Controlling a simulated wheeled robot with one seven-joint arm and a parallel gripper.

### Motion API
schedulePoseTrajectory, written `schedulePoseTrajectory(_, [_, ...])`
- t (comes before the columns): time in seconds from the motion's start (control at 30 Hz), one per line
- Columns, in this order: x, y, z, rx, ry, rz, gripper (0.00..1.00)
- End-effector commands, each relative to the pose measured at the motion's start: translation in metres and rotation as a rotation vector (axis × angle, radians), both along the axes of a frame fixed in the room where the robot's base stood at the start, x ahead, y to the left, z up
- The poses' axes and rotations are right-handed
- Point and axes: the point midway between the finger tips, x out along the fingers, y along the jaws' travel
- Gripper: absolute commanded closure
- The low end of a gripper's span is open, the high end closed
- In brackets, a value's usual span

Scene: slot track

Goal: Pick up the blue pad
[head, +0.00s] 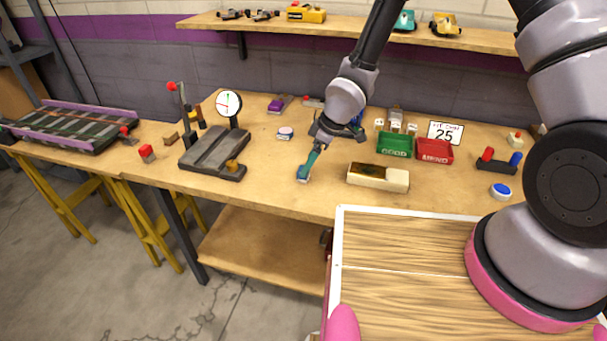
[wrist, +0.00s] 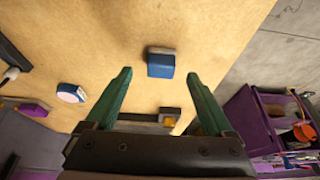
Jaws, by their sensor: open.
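The blue pad (wrist: 160,66), a small blue block with a pale grey edge, lies on the wooden workbench (wrist: 205,25). In the wrist view it shows between my two green fingertips and slightly beyond them. My gripper (wrist: 160,76) is open, with nothing held between its fingers. In the head view my gripper (head: 311,163) points down over the front middle of the bench, and the pad (head: 303,176) shows at its fingertips, partly covered by them. I cannot tell whether the fingers touch it.
A round white-and-blue puck (head: 285,133) lies behind the gripper. A tan block (head: 378,177) is to its right, with green (head: 394,145) and red (head: 435,151) trays behind. A grey scale (head: 213,152) with a dial stands left. The bench's front edge is close.

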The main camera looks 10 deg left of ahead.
Motion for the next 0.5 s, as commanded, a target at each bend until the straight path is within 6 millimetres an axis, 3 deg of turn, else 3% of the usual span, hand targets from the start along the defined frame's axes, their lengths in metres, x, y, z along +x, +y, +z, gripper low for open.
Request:
schedulePoseTrajectory(0.23, [0.000,0.013,-0.035,-0.002,0.002,0.001,0.12])
schedulePoseTrajectory(0.5, [0.001,0.015,-0.040,0.000,0.000,0.000,0.12])
